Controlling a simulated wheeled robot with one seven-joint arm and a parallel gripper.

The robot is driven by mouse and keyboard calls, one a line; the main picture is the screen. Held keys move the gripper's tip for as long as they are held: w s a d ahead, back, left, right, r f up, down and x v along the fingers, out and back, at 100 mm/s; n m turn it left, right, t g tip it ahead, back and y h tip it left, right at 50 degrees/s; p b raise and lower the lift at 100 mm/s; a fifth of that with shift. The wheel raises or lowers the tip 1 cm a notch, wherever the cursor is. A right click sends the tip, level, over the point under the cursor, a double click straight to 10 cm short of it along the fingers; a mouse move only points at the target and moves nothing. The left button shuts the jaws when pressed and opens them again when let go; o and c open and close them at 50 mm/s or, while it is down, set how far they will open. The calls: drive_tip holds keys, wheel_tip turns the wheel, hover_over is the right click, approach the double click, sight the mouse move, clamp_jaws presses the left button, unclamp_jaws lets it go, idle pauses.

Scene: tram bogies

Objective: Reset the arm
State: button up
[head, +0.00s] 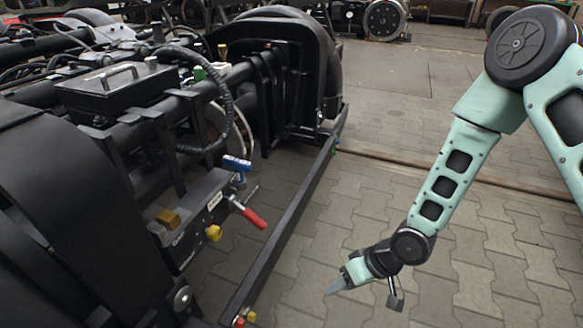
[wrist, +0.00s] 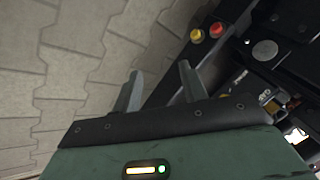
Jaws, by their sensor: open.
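My gripper (head: 337,287) hangs at the lower middle of the head view, at the end of my mint-green arm, over the paved floor. It is to the right of the black bogie (head: 120,110) and apart from it. In the wrist view my gripper (wrist: 158,85) shows two grey fingers spread apart with nothing between them. The arm reaches down from the upper right with its elbow bent.
The bogie's long black lower bar (head: 285,225) runs beside my gripper. A red-handled clamp (head: 250,215) with a blue part sticks out from the bogie. Red and yellow knobs (wrist: 207,32) show in the wrist view. Paving (head: 480,260) on the right is clear.

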wheel_tip(320, 180, up, 11)
drive_tip(key=n+h+p, duration=0.1)
drive_tip(key=h+p, duration=0.1)
drive_tip(key=h, duration=0.1)
drive_tip(key=s+d+r+n+h+p, duration=0.1)
drive_tip(key=s+r+p, duration=0.1)
drive_tip(key=s+r, duration=0.8)
drive_tip(key=s+d+r+h+p, duration=0.25)
drive_tip(key=s+r, duration=0.35)
drive_tip(key=r, duration=0.7)
wheel_tip(320, 180, up, 37)
drive_tip(key=a+p, duration=0.1)
drive_tip(key=p, duration=3.5)
drive_tip(key=shift+f+g+y+p, duration=0.2)
drive_tip(key=shift+g+y+p, duration=0.1)
drive_tip(key=shift+g+y, duration=0.1)
drive_tip(key=shift+f, duration=0.1)
